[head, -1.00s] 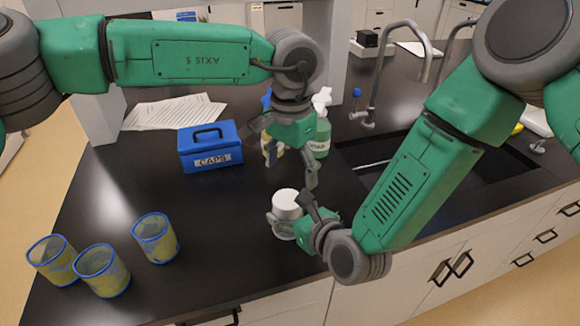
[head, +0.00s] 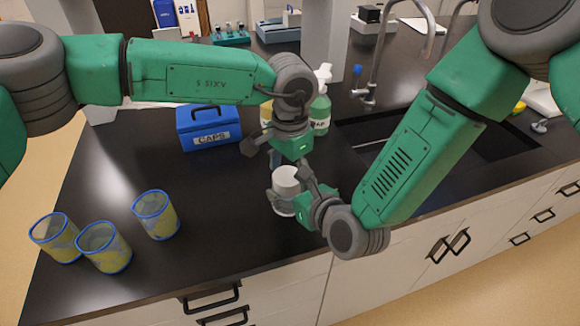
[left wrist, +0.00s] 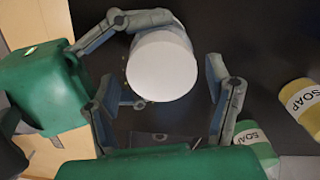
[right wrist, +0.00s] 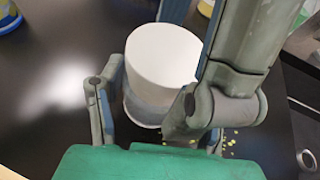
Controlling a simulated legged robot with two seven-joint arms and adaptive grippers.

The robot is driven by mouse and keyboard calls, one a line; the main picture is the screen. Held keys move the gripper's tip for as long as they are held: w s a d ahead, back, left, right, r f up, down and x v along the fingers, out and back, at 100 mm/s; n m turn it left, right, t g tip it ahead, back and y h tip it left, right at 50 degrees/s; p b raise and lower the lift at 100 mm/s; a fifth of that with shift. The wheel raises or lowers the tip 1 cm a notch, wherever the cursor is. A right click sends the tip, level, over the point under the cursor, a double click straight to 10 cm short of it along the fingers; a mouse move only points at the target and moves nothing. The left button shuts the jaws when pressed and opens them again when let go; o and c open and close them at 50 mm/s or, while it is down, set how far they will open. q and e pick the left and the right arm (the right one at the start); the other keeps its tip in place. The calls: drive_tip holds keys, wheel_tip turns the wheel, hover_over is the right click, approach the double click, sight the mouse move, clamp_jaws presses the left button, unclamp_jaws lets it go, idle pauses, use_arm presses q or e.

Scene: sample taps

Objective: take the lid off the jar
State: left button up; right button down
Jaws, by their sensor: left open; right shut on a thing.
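The jar (head: 283,207) is clear and stands upright near the counter's front edge, with a plain white lid (head: 286,180) on top. My right gripper (right wrist: 152,112) is shut around the jar's body, below the lid, which also shows in the right wrist view (right wrist: 162,58). My left gripper (head: 276,160) is open above the lid and points down. In the left wrist view the lid (left wrist: 163,68) lies between its spread fingers, with gaps on both sides. The jar body is mostly hidden there.
A blue box labelled CAPS (head: 209,130) stands behind on the left. Several blue-rimmed yellow mesh cups (head: 104,248) stand at the front left. Soap bottles (head: 320,112) stand behind my left gripper. The sink (head: 430,150) is on the right.

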use_arm(q)
drive_tip(key=shift+c, duration=0.5)
drive_tip(key=c, duration=1.2)
drive_tip(key=n, duration=0.3)
drive_tip(key=shift+s+d, duration=0.1)
drive_tip(key=o, duration=1.3)
drive_tip(key=shift+r, duration=0.1)
